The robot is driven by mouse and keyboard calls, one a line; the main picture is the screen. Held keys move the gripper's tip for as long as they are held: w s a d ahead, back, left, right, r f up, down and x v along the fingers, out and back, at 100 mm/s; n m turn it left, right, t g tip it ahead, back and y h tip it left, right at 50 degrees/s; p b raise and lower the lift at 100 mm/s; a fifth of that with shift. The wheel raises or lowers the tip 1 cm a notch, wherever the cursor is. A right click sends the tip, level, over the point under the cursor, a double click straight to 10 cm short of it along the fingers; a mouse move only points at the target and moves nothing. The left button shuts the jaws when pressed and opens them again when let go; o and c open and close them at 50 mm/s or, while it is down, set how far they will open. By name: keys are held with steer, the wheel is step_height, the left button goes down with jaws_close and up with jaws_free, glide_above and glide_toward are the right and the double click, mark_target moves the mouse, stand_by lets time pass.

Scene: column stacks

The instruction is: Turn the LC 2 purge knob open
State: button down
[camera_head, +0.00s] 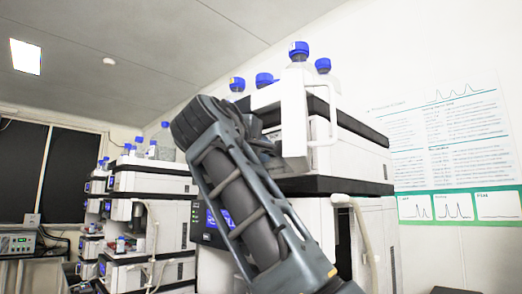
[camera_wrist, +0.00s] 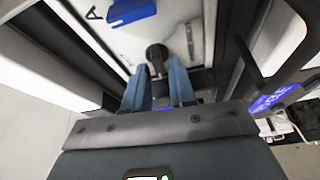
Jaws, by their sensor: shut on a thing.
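In the wrist view, a dark round knob (camera_wrist: 156,54) stands out from the pale front of an instrument module. My gripper (camera_wrist: 158,76) has its two blue fingers on either side of the knob's dark body, shut on it. No LC 2 label can be read there, and the knob's turn angle cannot be told. In the head view, the near instrument stack (camera_head: 352,190) stands behind my arm. My arm hides part of its front, and the knob and fingers do not show.
Blue-capped bottles, one of them a clear bottle (camera_head: 299,62), stand on top of the near stack. A pale tube (camera_head: 366,240) hangs at its front. More stacks (camera_head: 152,181) stand at left. A lit blue display (camera_wrist: 272,99) is right of the fingers in the wrist view.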

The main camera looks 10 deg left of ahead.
steer(key=c, duration=1.2)
jaws_free()
steer(key=b+v, duration=0.2)
steer(key=v, duration=0.5)
steer(key=shift+s+b, duration=0.35)
steer(key=shift+s, duration=0.05)
steer(key=shift+a+f, duration=0.1)
